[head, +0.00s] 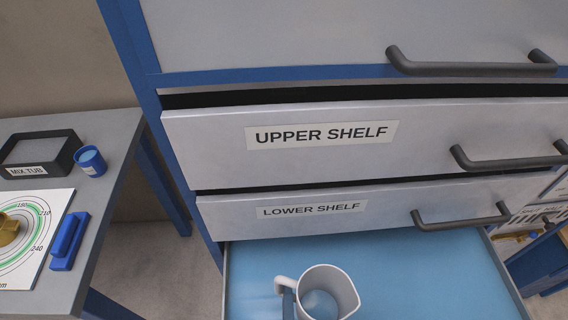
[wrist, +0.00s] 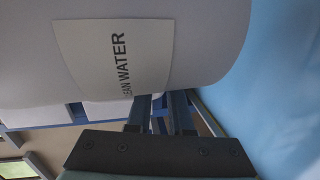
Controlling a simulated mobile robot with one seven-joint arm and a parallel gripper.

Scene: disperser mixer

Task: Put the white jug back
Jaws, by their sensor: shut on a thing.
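The white jug (head: 335,290) is upright, with its open top toward the head camera and its handle on the left. It is in or just over an open drawer with a blue floor (head: 430,280); I cannot tell whether its base touches. In the wrist view the white jug (wrist: 215,50) fills the top, with a label ending in "WATER". My gripper (wrist: 160,112) is shut on the jug, at its handle side. Its grip point is partly hidden. In the head view only a small grey-blue piece of it shows by the handle.
Above the open drawer are fronts labelled "LOWER SHELF" (head: 310,209) and "UPPER SHELF" (head: 322,135), with dark bar handles. The drawer floor right of the jug is clear. A grey table (head: 117,150) at left holds a black mix tub (head: 42,153), a small blue cup (head: 91,162) and a blue block (head: 68,242).

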